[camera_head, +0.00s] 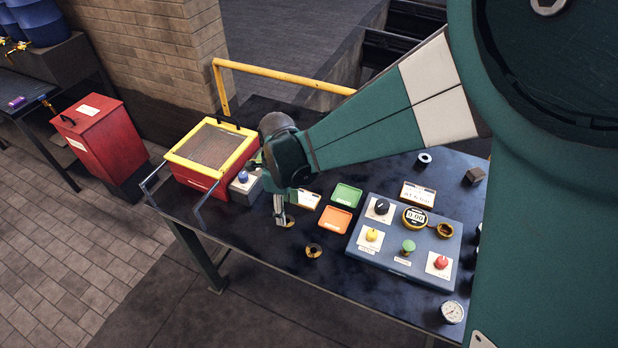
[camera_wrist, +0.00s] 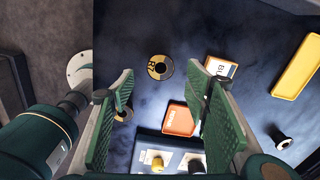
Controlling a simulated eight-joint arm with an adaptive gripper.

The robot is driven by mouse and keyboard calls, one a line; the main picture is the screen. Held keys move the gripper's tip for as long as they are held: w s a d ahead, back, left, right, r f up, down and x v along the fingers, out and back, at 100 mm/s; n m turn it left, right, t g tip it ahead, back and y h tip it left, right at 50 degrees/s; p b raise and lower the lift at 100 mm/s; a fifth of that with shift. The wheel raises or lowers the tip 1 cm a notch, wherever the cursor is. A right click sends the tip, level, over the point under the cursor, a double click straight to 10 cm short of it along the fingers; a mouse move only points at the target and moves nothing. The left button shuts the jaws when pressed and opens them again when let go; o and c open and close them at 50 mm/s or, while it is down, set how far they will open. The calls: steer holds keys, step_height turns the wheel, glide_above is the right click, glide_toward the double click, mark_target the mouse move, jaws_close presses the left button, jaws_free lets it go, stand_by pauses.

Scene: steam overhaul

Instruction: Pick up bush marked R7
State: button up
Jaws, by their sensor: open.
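A brass-and-black ring bush (camera_wrist: 160,68) lies flat on the dark table. Its small rotated mark looks like R7. In the wrist view it appears between the two fingertips and beyond them. In the head view this bush (camera_head: 290,222) is partly hidden by my gripper (camera_head: 281,211), which points down just above or beside it. In the wrist view my gripper (camera_wrist: 163,75) is open and empty, with its green pads apart. A second similar bush (camera_head: 313,250) lies nearer the table's front edge. In the wrist view it is mostly hidden behind the left finger.
An orange tray (camera_head: 334,219), a green tray (camera_head: 347,194) and a label card (camera_head: 308,200) lie close by. The blue control panel (camera_head: 407,252) stands to the right. A red box with a yellow-framed lid (camera_head: 207,150) stands to the left. Bare table lies in front.

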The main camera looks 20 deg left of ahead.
mark_target(287, 220)
steer(key=shift+f, duration=1.25)
steer(key=shift+f, duration=0.1)
steer(key=shift+f, duration=2.5)
steer(key=shift+c, duration=0.6)
steer(key=c, duration=1)
